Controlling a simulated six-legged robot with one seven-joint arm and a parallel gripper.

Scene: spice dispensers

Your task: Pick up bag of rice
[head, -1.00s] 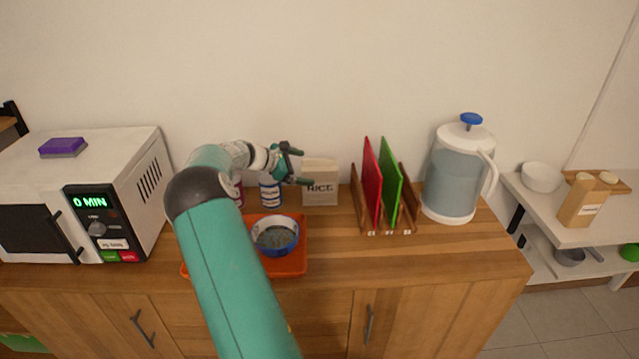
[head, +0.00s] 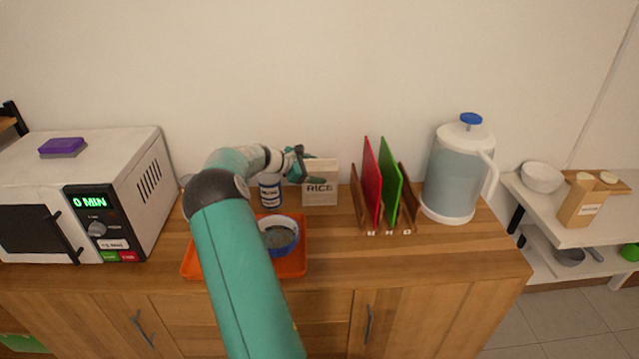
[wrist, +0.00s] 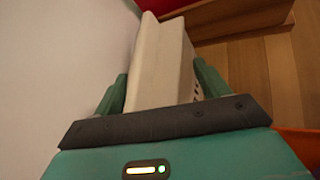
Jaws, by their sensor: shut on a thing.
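The bag of rice (head: 322,192) is a cream box-like bag with "RICE" on its front, upright on the wooden counter against the back wall. In the wrist view the bag (wrist: 160,62) lies between the two green fingers of my gripper (wrist: 165,88), one finger on each side. In the head view my gripper (head: 305,167) is at the bag's upper left and covers part of it. My gripper is shut on the bag. The bag's base appears at counter level; I cannot tell any lift.
A white-and-blue jar (head: 270,190) stands left of the bag. An orange tray (head: 293,264) with a blue-rimmed bowl (head: 279,236) is in front. A rack with red (head: 372,182) and green boards (head: 391,178) stands right, then a water pitcher (head: 455,180). A microwave (head: 90,190) is at left.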

